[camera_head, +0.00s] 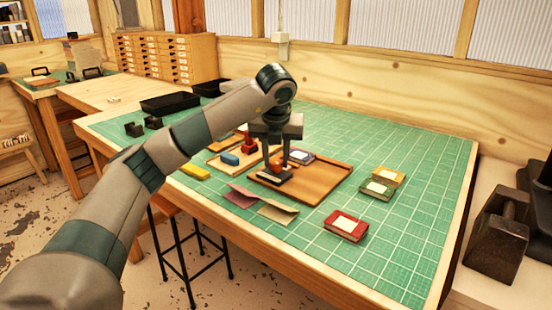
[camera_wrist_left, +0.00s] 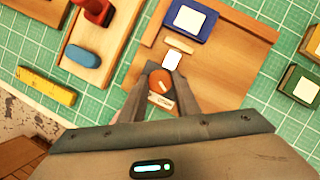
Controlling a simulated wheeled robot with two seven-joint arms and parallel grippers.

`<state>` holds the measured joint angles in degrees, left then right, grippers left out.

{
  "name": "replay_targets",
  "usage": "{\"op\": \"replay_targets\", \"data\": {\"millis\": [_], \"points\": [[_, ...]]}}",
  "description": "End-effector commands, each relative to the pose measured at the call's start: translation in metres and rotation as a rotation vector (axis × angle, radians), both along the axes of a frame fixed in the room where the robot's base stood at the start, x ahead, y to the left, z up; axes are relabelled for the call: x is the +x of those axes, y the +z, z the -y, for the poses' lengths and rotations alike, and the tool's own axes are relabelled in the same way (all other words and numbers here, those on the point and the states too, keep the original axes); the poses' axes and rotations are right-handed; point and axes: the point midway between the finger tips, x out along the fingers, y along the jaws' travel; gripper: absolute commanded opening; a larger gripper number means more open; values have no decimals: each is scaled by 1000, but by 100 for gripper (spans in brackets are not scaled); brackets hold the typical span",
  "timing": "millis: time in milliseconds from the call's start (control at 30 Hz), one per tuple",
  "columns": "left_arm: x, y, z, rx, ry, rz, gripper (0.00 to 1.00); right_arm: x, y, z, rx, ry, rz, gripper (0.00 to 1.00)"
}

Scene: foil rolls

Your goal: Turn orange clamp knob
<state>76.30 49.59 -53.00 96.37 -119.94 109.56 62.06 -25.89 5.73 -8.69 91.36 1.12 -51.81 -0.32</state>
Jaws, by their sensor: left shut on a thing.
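The orange clamp knob (camera_wrist_left: 159,84) is a round cap with a pale mark on it, in the left wrist view. It sits above a wooden board (camera_head: 318,189) on the green mat. My left gripper (camera_wrist_left: 160,78) points down over the board, with its two fingers on either side of the knob, shut on it. In the head view the left gripper (camera_head: 276,165) hides most of the knob; a bit of orange shows between the fingers. A dark clamp base (camera_head: 273,175) lies below them. My right gripper is in neither view.
A blue block (camera_head: 230,158) and a red stamp-like thing (camera_head: 249,146) stand on a smaller board to the left. A yellow block (camera_head: 195,172), folded papers (camera_head: 277,210), and red (camera_head: 346,226), green and yellow boxes lie around.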

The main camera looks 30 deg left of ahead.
Motion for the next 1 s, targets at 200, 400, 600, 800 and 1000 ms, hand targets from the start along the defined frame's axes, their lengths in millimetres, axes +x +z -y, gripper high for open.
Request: {"op": "replay_targets", "data": {"millis": [200, 400, 600, 800, 1000], "points": [[0, 0, 0, 0, 0, 0, 44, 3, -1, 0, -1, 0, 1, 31], [0, 0, 0, 0, 0, -1, 48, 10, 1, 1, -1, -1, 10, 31], [0, 1, 0, 0, -1, 0, 48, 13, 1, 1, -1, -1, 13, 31], [-4, 13, 3, -1, -2, 2, 48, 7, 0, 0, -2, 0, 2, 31], [-13, 42, 9, 0, -1, 4, 48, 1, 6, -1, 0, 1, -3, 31]]}}
